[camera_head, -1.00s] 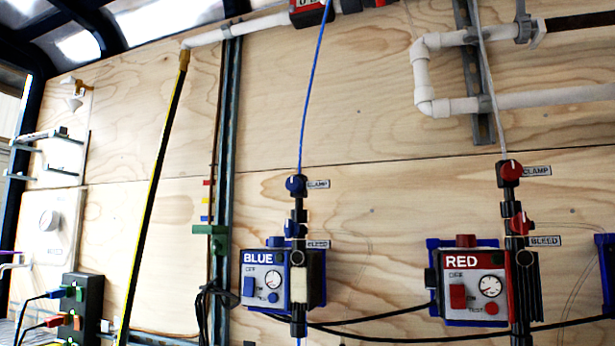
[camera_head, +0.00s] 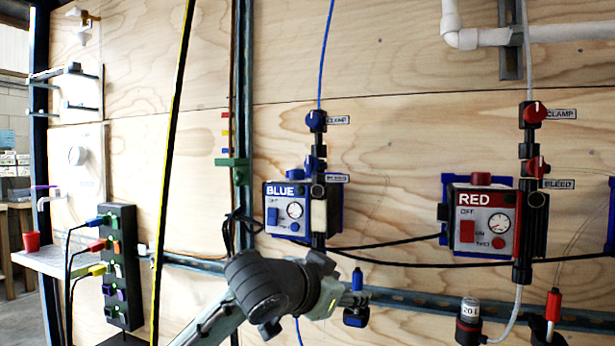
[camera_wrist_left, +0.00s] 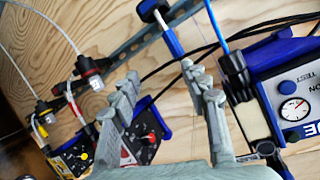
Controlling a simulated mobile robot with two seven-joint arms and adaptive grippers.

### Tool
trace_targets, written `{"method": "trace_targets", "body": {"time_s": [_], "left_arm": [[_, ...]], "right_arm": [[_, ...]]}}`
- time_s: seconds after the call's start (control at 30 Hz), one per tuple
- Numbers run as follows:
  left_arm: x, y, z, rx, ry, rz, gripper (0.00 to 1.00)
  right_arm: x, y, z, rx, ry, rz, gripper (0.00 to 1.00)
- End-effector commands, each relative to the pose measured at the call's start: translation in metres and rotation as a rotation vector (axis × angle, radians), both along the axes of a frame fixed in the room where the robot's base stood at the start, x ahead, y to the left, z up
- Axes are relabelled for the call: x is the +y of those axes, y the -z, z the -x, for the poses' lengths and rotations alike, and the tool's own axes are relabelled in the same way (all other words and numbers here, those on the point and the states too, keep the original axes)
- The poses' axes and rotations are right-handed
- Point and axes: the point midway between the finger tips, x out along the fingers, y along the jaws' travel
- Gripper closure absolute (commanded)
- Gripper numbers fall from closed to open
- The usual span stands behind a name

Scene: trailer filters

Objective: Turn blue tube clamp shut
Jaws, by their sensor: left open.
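The blue clamp knob (camera_head: 316,121) sits on the black fitting above the blue unit (camera_head: 290,208), next to a CLAMP label, with a blue tube rising from it. A second blue knob (camera_head: 316,163) sits below it by the BLEED label. My left gripper (camera_head: 345,297) is below the blue unit, well apart from the clamp knob. In the left wrist view its fingers (camera_wrist_left: 160,75) are spread with nothing between them. The blue unit (camera_wrist_left: 290,105) shows at the right there; the clamp knob cannot be made out. My right gripper is not in view.
The red unit (camera_head: 482,218) with its red clamp knob (camera_head: 535,111) is to the right. A blue fitting (camera_head: 357,278) is close by my left gripper. Black cables cross below the units. A yellow-black pole (camera_head: 170,150) and a black socket strip (camera_head: 120,265) are at left.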

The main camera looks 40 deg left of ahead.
Motion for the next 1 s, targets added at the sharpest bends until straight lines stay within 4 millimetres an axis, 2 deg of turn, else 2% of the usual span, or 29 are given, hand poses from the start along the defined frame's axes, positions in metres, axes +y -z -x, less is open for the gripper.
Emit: {"method": "trace_targets", "body": {"time_s": [0.03,0.1,0.2,0.3,0.4,0.5,0.6,1.0], "left_arm": [[0.012,-0.054,0.0,-0.065,-0.02,-0.015,0.54],[0.025,-0.112,0.006,-0.134,-0.043,-0.017,0.54],[0.041,-0.181,0.022,-0.219,-0.082,-0.002,0.54],[0.055,-0.235,0.043,-0.294,-0.118,0.024,0.54],[0.065,-0.269,0.06,-0.347,-0.144,0.048,0.54],[0.069,-0.285,0.069,-0.371,-0.155,0.064,0.54],[0.071,-0.288,0.065,-0.374,-0.159,0.071,0.54],[0.082,-0.288,0.007,-0.375,-0.158,0.071,0.54]], "right_arm": [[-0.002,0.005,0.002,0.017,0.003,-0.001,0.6],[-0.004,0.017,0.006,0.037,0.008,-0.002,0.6],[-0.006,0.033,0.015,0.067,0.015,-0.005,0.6],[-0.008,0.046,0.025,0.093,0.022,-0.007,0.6],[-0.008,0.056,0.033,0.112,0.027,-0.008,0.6],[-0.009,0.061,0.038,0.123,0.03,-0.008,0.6],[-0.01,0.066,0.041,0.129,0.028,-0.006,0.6],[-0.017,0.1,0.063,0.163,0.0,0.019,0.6]]}}
